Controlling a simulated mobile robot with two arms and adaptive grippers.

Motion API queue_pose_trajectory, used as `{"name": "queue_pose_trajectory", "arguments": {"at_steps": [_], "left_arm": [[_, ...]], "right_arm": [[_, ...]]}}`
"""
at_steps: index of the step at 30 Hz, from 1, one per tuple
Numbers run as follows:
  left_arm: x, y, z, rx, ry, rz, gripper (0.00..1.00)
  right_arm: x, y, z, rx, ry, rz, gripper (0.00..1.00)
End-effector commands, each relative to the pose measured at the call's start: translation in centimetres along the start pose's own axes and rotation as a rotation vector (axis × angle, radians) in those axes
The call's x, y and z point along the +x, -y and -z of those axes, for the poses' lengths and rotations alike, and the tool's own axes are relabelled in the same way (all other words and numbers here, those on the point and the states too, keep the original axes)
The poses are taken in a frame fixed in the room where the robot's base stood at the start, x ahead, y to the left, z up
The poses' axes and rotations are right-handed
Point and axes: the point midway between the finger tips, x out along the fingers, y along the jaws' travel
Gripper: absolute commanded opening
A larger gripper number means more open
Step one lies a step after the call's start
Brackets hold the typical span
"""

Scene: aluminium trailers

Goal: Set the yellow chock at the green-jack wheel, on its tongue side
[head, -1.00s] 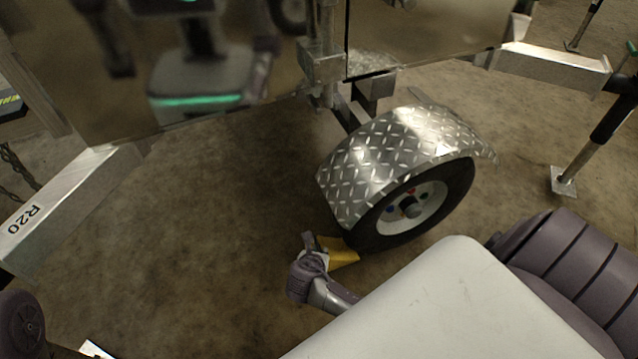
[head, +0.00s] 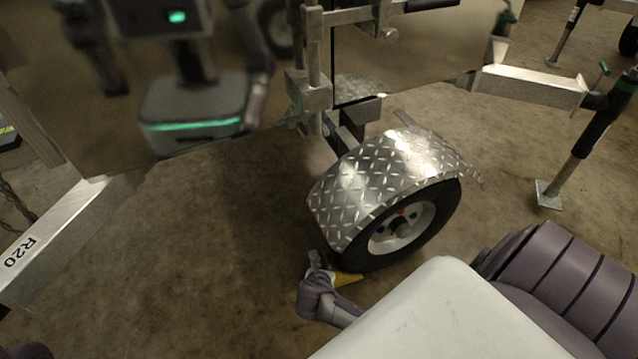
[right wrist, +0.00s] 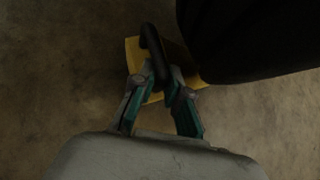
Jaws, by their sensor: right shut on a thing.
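The yellow chock (head: 348,279) is at the floor by the lower left side of the tyre (head: 440,215), under a diamond-plate fender (head: 375,180). My right gripper (head: 318,268) is shut on the chock, at its dark handle (right wrist: 152,48). In the right wrist view the yellow chock (right wrist: 133,55) lies beyond the fingers, with the dark tyre (right wrist: 240,40) close on its right. I cannot tell whether the chock touches the tyre or rests fully on the floor. A jack with a green handle (head: 604,68) stands at the right. My left gripper is out of view.
A trailer beam marked R20 (head: 50,235) runs along the left. Another metal beam (head: 530,85) reaches to the jack at the upper right. The shiny trailer side (head: 420,55) mirrors me. The brown floor left of the wheel is clear.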

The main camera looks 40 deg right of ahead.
Motion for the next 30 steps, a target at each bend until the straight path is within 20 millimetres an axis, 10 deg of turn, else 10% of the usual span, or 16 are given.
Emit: {"name": "queue_pose_trajectory", "arguments": {"at_steps": [6, 12, 23, 30], "left_arm": [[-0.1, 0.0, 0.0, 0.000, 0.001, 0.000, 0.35], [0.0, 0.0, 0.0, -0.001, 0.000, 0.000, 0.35], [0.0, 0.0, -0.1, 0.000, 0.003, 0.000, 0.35], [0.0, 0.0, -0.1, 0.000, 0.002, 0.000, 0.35]], "right_arm": [[0.2, 0.3, 0.1, 0.000, -0.002, 0.007, 0.00], [0.1, 0.2, 0.1, 0.000, -0.001, 0.005, 0.43], [-0.3, 0.1, 0.1, 0.000, 0.000, 0.001, 0.43], [-4.0, 0.1, 0.1, 0.001, -0.002, -0.001, 0.43]]}}
